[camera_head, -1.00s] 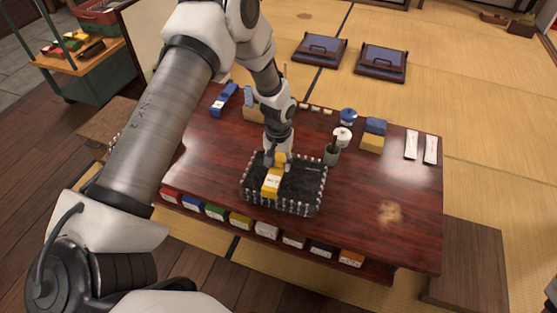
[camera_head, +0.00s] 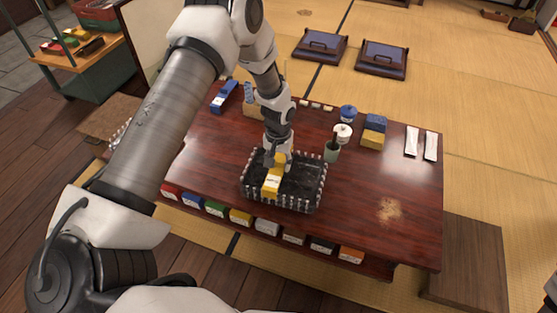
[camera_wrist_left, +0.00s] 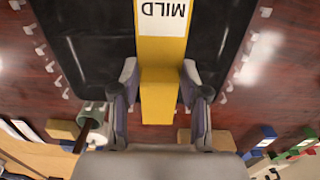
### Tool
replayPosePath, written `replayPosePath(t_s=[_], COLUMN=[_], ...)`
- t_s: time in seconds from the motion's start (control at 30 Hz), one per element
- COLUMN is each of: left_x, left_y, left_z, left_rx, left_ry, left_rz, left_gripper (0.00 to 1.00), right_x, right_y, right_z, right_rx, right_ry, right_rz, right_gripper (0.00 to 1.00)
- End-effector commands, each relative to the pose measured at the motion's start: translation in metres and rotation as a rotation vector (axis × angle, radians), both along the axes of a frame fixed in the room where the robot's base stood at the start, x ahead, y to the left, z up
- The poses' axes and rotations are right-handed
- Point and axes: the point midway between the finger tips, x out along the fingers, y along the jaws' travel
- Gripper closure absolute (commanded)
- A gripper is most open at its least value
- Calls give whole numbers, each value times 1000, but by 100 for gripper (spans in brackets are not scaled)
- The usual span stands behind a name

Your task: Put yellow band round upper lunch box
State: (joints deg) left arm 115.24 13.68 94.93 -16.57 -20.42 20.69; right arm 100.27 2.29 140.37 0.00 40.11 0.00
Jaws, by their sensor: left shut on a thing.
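A yellow band-like piece (camera_head: 272,182) with a white label lies over a black, peg-rimmed tray-like thing (camera_head: 307,184) on the table. In the left wrist view the yellow piece (camera_wrist_left: 160,62) reads "MILD" and runs across the black surface (camera_wrist_left: 95,35). My left gripper (camera_head: 276,162) is low over the black thing, its fingers (camera_wrist_left: 160,90) on both sides of the yellow piece, shut on it. Which thing is the upper lunch box I cannot tell; a blue block (camera_head: 375,123) sits at a yellow block (camera_head: 372,140), further back. My right gripper is not in view.
A grey-green cup (camera_head: 331,152) stands close to the black thing's right back corner. A white pot (camera_head: 343,132) and blue bowl (camera_head: 348,113) are behind it. Several coloured labelled boxes line the table's front.

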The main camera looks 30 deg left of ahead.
Motion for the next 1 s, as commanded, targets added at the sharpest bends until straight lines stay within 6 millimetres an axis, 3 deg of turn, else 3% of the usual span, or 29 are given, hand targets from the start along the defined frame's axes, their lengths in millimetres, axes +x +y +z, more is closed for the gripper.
replayPosePath(t_s=[1.0], left_x=[0], left_y=[0], left_z=[-8], left_rx=[0], left_ry=[-1], left_rz=[0], left_gripper=[70], right_x=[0], right_y=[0], right_z=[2], right_rx=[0], right_ry=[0], right_rz=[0], right_gripper=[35])
